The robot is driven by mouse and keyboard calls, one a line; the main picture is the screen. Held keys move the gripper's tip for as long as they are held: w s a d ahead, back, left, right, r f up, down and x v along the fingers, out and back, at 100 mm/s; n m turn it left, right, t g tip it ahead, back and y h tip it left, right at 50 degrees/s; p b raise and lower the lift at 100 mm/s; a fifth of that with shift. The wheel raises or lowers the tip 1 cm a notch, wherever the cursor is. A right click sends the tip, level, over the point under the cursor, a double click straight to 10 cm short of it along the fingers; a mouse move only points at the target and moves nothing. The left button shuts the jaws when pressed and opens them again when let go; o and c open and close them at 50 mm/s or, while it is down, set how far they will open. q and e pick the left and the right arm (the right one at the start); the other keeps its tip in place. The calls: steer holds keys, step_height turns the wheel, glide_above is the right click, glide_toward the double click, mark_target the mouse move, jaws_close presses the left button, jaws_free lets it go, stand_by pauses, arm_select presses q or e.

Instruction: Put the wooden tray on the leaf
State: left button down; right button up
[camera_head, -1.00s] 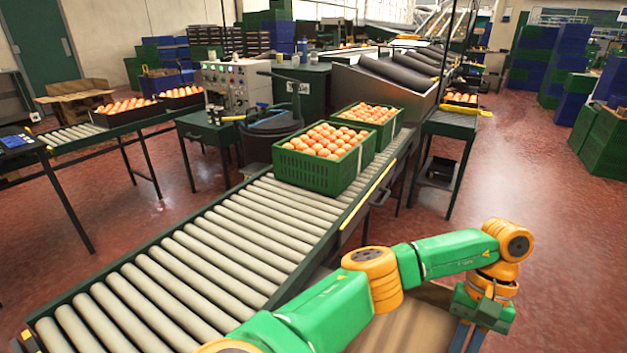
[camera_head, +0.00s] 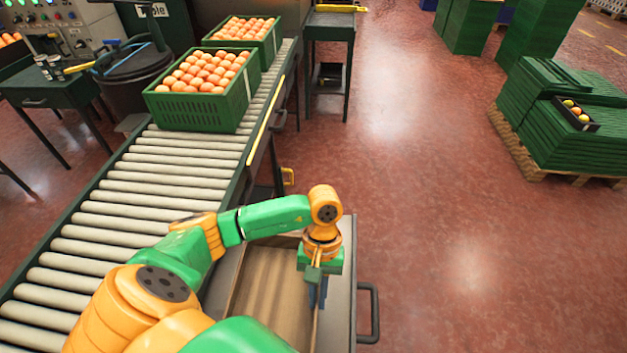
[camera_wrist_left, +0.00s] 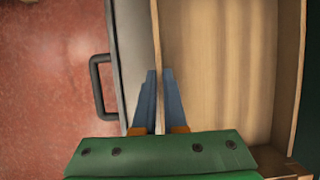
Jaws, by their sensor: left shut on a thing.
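The wooden tray (camera_head: 268,290) is a light brown, shallow, open box in the lower middle of the head view, beside the roller conveyor. It rests on or just over a grey top with a dark handle. My left gripper (camera_head: 318,298) points down at its right wall. In the left wrist view the tray (camera_wrist_left: 220,75) looks empty, and the gripper's blue fingers (camera_wrist_left: 160,75) stand on both sides of its thin wall, shut on it. My arm hides part of the tray. I cannot tell which surface is the leaf. My right gripper is not in view.
The grey top (camera_head: 343,255) has a dark handle (camera_head: 373,312) on its right side. Green crates of oranges (camera_head: 200,108) stand on the roller conveyor (camera_head: 150,187). A black box of fruit (camera_head: 576,114) sits on stacked green crates at the right. The red floor between is clear.

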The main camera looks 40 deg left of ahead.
arm_select(q)
steer(key=shift+a+b+x, duration=0.2)
steer(key=shift+a+x, duration=0.05)
steer(key=shift+x, duration=1)
steer(key=shift+a+b+x, duration=0.15)
steer(key=shift+a+x, duration=0.05)
steer(key=shift+x, duration=1)
steer(key=c, duration=1)
jaws_free()
steer(key=shift+w+f, duration=0.1)
steer(key=shift+w, duration=0.1)
steer(key=v, duration=1.2)
steer(key=shift+a, duration=0.1)
